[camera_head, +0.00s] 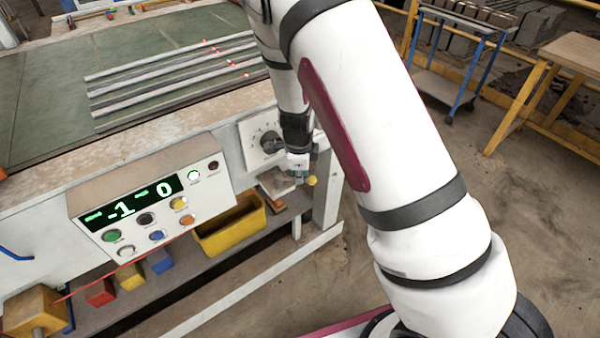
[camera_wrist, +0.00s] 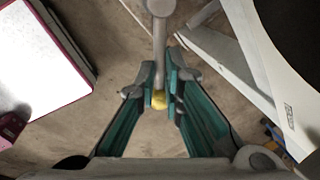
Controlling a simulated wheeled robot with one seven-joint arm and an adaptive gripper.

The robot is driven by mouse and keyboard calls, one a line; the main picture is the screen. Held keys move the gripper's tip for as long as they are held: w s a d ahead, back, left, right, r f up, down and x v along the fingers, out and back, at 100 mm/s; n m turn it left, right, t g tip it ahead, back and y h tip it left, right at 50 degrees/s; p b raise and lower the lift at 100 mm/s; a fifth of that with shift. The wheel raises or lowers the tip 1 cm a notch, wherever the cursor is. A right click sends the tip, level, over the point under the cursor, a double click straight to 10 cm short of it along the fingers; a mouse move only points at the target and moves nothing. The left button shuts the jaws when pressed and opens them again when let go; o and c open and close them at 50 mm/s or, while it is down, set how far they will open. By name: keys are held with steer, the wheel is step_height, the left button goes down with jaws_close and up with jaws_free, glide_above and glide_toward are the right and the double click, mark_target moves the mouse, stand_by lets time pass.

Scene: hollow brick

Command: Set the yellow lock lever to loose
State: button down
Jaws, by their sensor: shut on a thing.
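The lock lever shows in the wrist view as a grey shaft (camera_wrist: 160,50) that runs down from a round grey hub (camera_wrist: 163,7) to a yellow knob (camera_wrist: 159,99). My gripper (camera_wrist: 162,88) has its two teal fingers on either side of the lever's knob end and is shut on it. In the head view my gripper (camera_head: 300,172) is at the right end of the machine's front, and the yellow knob (camera_head: 311,181) shows beside it. The lever's shaft and hub are mostly hidden there by my gripper and arm. No loose or locked marking is readable.
A control panel (camera_head: 150,210) with a green-lit display and several buttons is left of my gripper. A dial (camera_head: 268,142) on a white plate is close by. A yellow bin (camera_head: 232,225) sits on the shelf below. Open floor lies to the right.

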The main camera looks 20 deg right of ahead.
steer(key=shift+d, duration=0.25)
steer(key=c, duration=1.7)
jaws_free()
steer(key=shift+f, duration=0.1)
steer(key=shift+a, duration=0.1)
steer(key=shift+r, duration=0.25)
steer(key=r, duration=0.3)
steer(key=s+r, duration=0.1)
steer(key=r, duration=0.3)
steer(key=s+r, duration=0.1)
steer(key=r, duration=0.3)
steer(key=shift+s+a+r, duration=0.1)
steer(key=shift+a+r, duration=0.1)
steer(key=shift+a, duration=0.15)
